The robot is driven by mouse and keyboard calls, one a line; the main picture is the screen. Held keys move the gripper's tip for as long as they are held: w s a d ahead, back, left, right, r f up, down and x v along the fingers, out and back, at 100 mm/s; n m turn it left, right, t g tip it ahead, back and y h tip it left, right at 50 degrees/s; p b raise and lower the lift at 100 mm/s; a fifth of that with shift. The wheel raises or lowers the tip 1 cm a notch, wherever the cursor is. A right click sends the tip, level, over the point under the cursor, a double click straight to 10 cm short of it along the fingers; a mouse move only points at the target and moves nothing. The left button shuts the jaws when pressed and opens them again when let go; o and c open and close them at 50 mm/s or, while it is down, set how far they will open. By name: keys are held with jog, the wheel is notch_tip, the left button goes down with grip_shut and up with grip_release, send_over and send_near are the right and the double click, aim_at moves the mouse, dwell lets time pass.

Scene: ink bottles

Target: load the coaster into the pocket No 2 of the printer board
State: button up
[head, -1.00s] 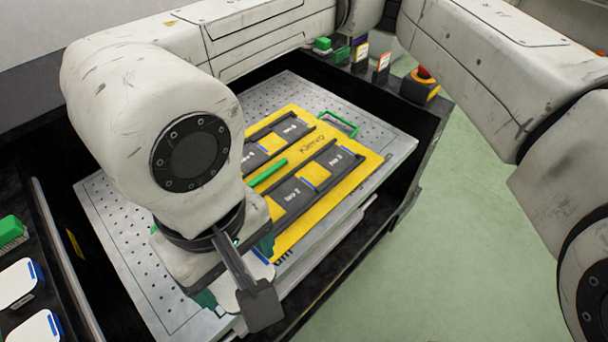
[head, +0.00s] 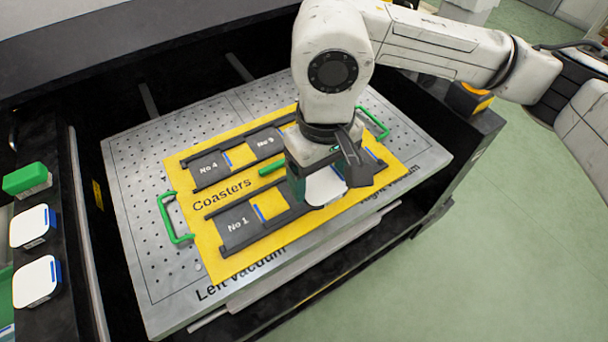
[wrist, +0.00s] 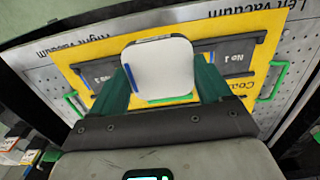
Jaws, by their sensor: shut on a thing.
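My gripper (wrist: 161,88) is shut on a white coaster (wrist: 160,67) with rounded corners and a blue stripe along one edge. In the head view the coaster (head: 325,187) is above the front row of the yellow printer board (head: 207,262), to the right of the pocket marked No 1 (head: 238,226). My wrist hides the pocket No 2 label and part of that row. The coaster appears held over the board; I cannot tell if it touches. Pockets No 4 (head: 208,169) and No 3 (head: 266,143) in the back row show dark and empty.
Green handles (head: 172,222) stand at the board's left and right ends. A green bar (head: 272,168) lies between the rows. Two more white coasters (head: 36,281) and a green-topped brush (head: 27,179) are on the dark ledge at left. The perforated table (head: 150,255) around the board is clear.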

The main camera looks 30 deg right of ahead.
jog(key=w+f+p, duration=0.1)
jog(key=w+f, duration=0.4)
jog(key=f, duration=0.1)
jog(key=shift+w, duration=0.35)
jog(key=f, duration=0.1)
jog(key=f+p, duration=0.1)
jog(key=f, duration=0.1)
jog(key=shift+w+d+f, duration=0.1)
jog(key=shift+w, duration=0.1)
jog(key=shift+f, duration=0.2)
jog(key=shift+f+b, duration=0.2)
jog(key=shift+b, duration=0.15)
jog(key=o, duration=1.1)
jog(key=shift+r, duration=0.1)
